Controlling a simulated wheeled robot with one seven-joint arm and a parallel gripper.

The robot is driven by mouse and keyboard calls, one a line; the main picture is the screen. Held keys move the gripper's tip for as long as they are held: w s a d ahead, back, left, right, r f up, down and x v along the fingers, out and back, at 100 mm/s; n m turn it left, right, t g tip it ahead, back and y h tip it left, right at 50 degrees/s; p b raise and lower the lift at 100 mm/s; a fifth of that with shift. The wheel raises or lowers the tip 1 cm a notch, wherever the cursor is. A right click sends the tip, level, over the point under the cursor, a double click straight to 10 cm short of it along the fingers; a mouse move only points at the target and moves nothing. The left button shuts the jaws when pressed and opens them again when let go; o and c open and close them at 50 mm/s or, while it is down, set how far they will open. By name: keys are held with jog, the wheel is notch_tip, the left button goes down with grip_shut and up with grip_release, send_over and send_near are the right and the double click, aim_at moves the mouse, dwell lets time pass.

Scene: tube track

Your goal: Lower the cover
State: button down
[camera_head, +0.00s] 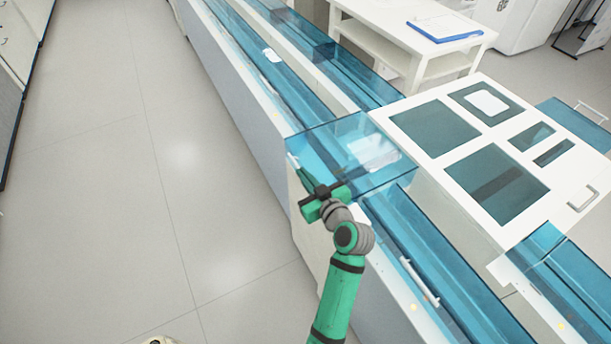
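A see-through blue cover (381,150) stands over the middle of the tube track, in the centre of the head view. It appears raised above the neighbouring track sections, with its panel standing higher than the long blue covers on either side. A small white handle-like piece (293,161) shows at its left edge. My gripper (306,180), green with dark fingers, is at the near left edge of this cover, just below the white piece. The cover's edge and the small view hide whether the fingers touch it and whether they are open or shut.
A lower blue cover with a white bar handle (420,282) lies to the right along the track (255,125). A white machine with dark windows (455,160) stands behind. A white table (405,40) holds a blue clipboard (444,28). The floor at left is clear.

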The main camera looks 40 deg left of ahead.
jog(key=s+d+r, duration=0.5)
jog(key=d+r, duration=0.1)
jog(key=d, duration=0.2)
jog(key=shift+s+r, duration=0.15)
jog(key=shift+s, duration=0.15)
